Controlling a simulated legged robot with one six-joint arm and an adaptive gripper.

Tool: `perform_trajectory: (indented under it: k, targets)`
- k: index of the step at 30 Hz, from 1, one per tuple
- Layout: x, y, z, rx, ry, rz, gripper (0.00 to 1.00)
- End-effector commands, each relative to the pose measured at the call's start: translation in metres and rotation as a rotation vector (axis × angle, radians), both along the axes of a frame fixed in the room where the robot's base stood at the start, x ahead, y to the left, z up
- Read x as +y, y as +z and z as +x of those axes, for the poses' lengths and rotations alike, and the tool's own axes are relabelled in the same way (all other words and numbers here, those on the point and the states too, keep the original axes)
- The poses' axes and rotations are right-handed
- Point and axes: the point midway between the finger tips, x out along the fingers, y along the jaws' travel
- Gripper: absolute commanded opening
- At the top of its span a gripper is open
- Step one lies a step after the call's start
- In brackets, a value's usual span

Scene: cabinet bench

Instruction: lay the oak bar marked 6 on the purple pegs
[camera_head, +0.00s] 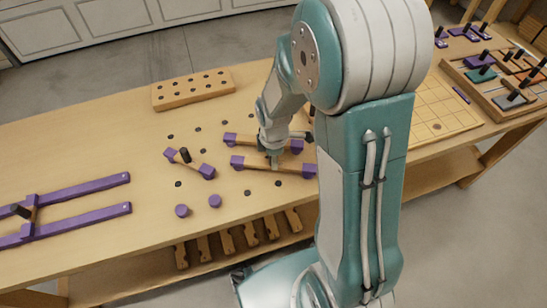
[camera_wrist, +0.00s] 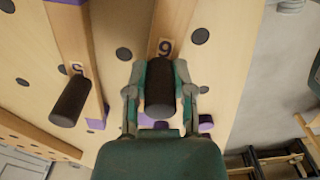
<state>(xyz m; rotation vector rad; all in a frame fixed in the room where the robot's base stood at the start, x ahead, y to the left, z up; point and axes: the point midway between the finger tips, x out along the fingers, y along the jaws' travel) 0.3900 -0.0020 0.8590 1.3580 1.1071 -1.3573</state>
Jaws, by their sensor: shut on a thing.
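My gripper (camera_wrist: 160,85) is shut on the dark knob (camera_wrist: 160,95) of the oak bar marked 6 (camera_wrist: 172,20), as the wrist view shows. The bar runs away under the fingers, and its near part is hidden by the gripper. In the head view my gripper (camera_head: 274,158) is over two neighbouring oak bars with purple ends; the nearer one (camera_head: 257,164) seems to be at the fingertips. Whether the held bar touches the bench is unclear. Two round purple pegs (camera_head: 182,210) (camera_head: 215,201) stand apart at the front left of my gripper. Purple bits also show behind the fingers in the wrist view (camera_wrist: 206,122).
Another knobbed oak bar (camera_head: 190,163) lies left of my gripper. A drilled wooden block (camera_head: 194,90) is behind. Long purple rails (camera_head: 85,188) lie at the far left. A grid board (camera_head: 434,112) and a knobbed tray (camera_head: 482,93) are at the right. Dark holes dot the bench.

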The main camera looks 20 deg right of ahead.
Motion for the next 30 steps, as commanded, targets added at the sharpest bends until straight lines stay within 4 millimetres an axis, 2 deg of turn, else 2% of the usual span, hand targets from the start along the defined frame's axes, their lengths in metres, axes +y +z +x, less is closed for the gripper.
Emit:
perform_trajectory:
  k: [23,24,26,27,30]
  targets:
    - [0.0,-0.0027,-0.0001,0.001,0.0,0.0,0.0]
    - [0.0,-0.0027,-0.0001,0.001,0.0,0.0,0.41]
    - [0.0,-0.0027,-0.0001,0.001,0.0,0.0,0.68]
    - [0.0,-0.0027,-0.0001,0.001,0.0,0.0,0.72]
    - [0.0,-0.0027,-0.0001,0.001,0.0,0.0,0.72]
